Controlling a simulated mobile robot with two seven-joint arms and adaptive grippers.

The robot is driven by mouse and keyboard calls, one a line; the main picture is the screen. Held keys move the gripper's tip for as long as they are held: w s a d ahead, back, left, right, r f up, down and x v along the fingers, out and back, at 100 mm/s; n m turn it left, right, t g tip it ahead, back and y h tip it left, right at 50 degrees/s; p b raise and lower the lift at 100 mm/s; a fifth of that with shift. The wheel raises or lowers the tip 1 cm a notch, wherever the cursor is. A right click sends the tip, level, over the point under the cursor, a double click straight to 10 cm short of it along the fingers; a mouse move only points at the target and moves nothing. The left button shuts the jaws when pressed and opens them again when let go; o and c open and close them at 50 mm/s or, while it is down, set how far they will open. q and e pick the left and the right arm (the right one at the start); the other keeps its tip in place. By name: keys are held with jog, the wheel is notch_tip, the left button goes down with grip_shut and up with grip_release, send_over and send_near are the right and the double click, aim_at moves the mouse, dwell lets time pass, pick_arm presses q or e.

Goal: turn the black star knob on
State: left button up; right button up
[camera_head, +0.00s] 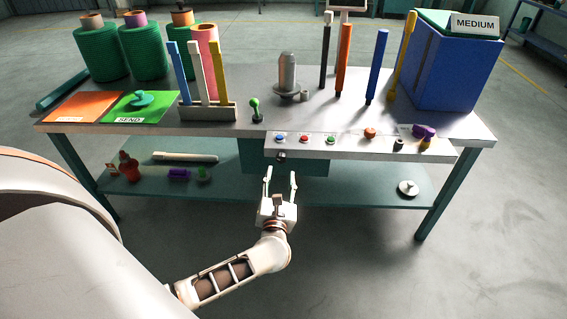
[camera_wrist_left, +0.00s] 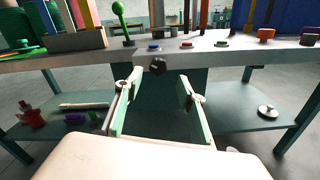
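The black star knob (camera_head: 281,156) sits on the front face of the white control strip (camera_head: 350,151) at the table's front edge. In the left wrist view the knob (camera_wrist_left: 158,66) shows near the top middle, above the gap between the fingers. My left gripper (camera_head: 280,176) is open and empty, in front of and below the knob in the head view, with its fingers pointing to the table. In the left wrist view the gripper (camera_wrist_left: 160,88) has its fingers wide apart, not touching the knob. My right gripper is not in view.
Buttons, blue (camera_head: 281,138), red (camera_head: 304,139) and green (camera_head: 331,139), sit on the strip's top. A green-balled lever (camera_head: 255,109) stands behind left. A lower shelf (camera_head: 350,187) holds loose parts. A blue bin (camera_head: 443,70) stands back right. Floor in front is clear.

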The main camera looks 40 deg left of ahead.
aim_at(281, 160)
pick_arm(q)
jog(key=x, duration=0.8)
jog(key=shift+s+a+b, duration=0.1)
jog(key=shift+s+b, duration=0.05)
jog(key=shift+b, duration=0.15)
jog(key=c, duration=1.1)
